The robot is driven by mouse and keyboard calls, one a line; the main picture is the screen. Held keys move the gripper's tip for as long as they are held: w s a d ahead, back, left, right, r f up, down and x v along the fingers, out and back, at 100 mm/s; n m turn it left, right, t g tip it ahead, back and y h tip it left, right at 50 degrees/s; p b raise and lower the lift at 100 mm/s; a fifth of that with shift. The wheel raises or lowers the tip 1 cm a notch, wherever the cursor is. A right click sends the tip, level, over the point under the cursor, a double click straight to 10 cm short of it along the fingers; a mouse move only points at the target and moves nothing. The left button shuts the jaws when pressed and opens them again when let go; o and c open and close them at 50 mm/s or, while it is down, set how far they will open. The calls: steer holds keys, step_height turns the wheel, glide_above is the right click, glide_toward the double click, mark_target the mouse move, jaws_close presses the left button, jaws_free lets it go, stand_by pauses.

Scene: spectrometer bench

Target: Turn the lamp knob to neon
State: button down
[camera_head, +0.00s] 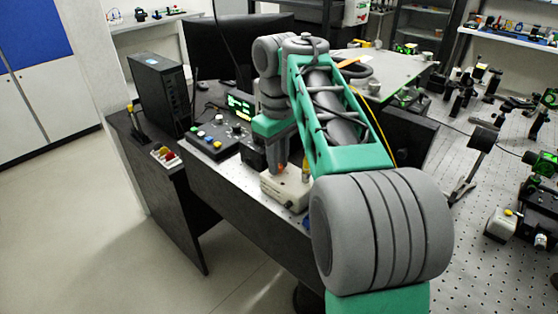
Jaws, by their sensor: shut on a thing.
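A beige box (290,192), which looks like the lamp unit, stands on the dark bench in the middle of the view. My gripper (281,163) points down at the top of this box, at its left rear part. The fingertips are small here and partly covered by my own arm. They appear closed at the box's top, where the lamp knob seems to be. The knob itself is hidden, so its pointer and the lamp labels cannot be read. A small yellowish part (306,170) stands up at the right of the box.
A control box with coloured buttons (212,138) and a device with a green display (240,105) stand left of my gripper. A black computer tower (160,92) stands farther left. A perforated optical table (470,150) with mounts fills the right. The left floor is clear.

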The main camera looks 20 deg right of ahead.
steer(key=shift+m, duration=0.6)
steer(key=shift+r, duration=0.1)
steer(key=c, duration=1.3)
jaws_free()
step_height(320, 180, up, 8)
steer(key=p, duration=0.7)
steer(key=shift+f, duration=0.2)
